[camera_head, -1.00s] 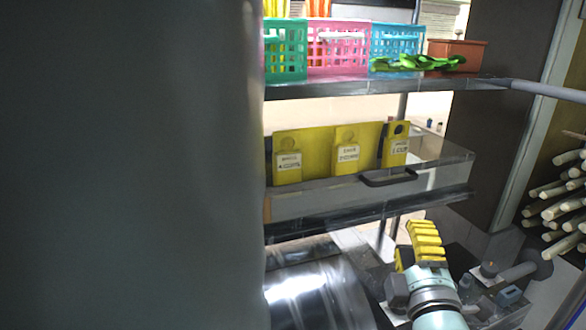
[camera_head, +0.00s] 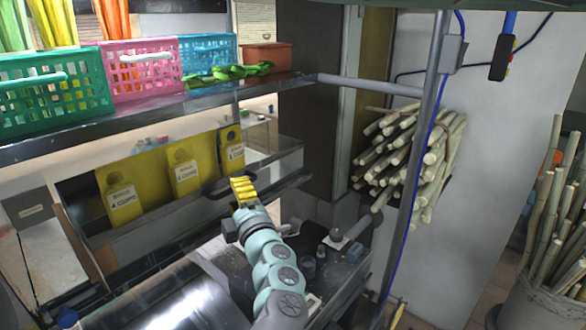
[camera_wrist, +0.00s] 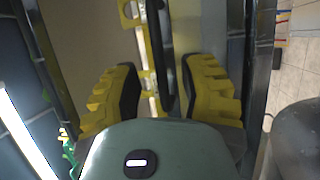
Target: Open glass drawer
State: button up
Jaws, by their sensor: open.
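The glass drawer (camera_head: 150,240) is a long grey tray under the shelf, with a dark bar handle (camera_head: 214,188) on its front. Yellow cup tags (camera_head: 184,168) stand in it. The drawer looks shut, though my gripper and arm hide part of its right side. My gripper (camera_head: 243,188), with yellow ribbed fingers, is at the right end of the handle. In the wrist view my gripper (camera_wrist: 160,78) is open, and the dark handle (camera_wrist: 160,55) runs lengthwise between its fingers. I cannot tell whether either finger touches it.
Plastic baskets (camera_head: 145,75) and a brown box (camera_head: 268,57) stand on the shelf (camera_head: 120,118) above the drawer. A shiny metal cylinder (camera_head: 185,300) lies below. A grey post (camera_head: 425,140) and sugarcane bundle (camera_head: 405,155) are to the right.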

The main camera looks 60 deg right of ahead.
jog(key=shift+p+x, duration=0.4)
jog(key=shift+x, duration=1.05)
jog(key=shift+c, duration=0.3)
grip_shut()
